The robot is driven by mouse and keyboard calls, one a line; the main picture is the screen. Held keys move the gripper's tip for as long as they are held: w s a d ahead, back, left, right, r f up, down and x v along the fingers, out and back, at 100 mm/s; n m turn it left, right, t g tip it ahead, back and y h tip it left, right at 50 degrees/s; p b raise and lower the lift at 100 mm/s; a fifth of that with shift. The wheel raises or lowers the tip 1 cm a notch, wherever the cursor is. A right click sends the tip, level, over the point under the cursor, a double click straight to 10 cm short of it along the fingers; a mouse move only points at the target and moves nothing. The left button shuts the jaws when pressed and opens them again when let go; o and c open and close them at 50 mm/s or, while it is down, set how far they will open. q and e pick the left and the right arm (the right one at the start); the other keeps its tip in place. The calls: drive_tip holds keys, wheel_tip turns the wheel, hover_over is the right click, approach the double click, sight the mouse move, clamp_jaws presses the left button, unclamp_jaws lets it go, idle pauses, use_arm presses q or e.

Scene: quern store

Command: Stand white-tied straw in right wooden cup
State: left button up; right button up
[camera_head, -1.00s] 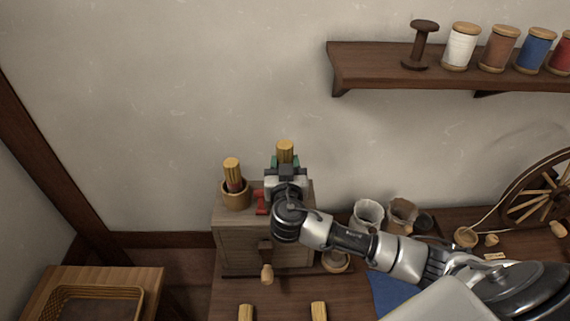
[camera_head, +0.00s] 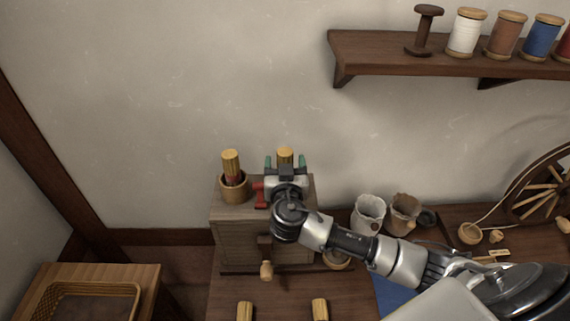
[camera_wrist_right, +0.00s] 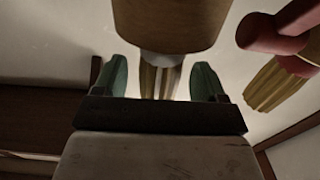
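The white-tied straw (camera_head: 285,154) stands upright in the head view on top of the wooden cabinet, partly hidden by my right gripper. In the right wrist view the straw (camera_wrist_right: 160,80) shows with a pale band next to the rim of a wooden cup (camera_wrist_right: 170,18), seemingly set in it. My right gripper (camera_wrist_right: 161,82) is open, its two green fingers on either side of the straw with gaps between. In the head view my right gripper (camera_head: 285,163) hides this cup. A red-tied straw (camera_head: 231,161) stands in the left wooden cup (camera_head: 234,189). My left gripper is not in view.
The cabinet (camera_head: 232,226) has a red piece (camera_head: 260,193) on top, close beside my gripper. A shelf with spools (camera_head: 440,64) is above. More straw (camera_head: 320,309) lies at the front.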

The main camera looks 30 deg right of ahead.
drive_tip(key=b+v, duration=0.3)
drive_tip(key=v, duration=0.8)
drive_tip(key=shift+d, duration=0.1)
idle(0.6)
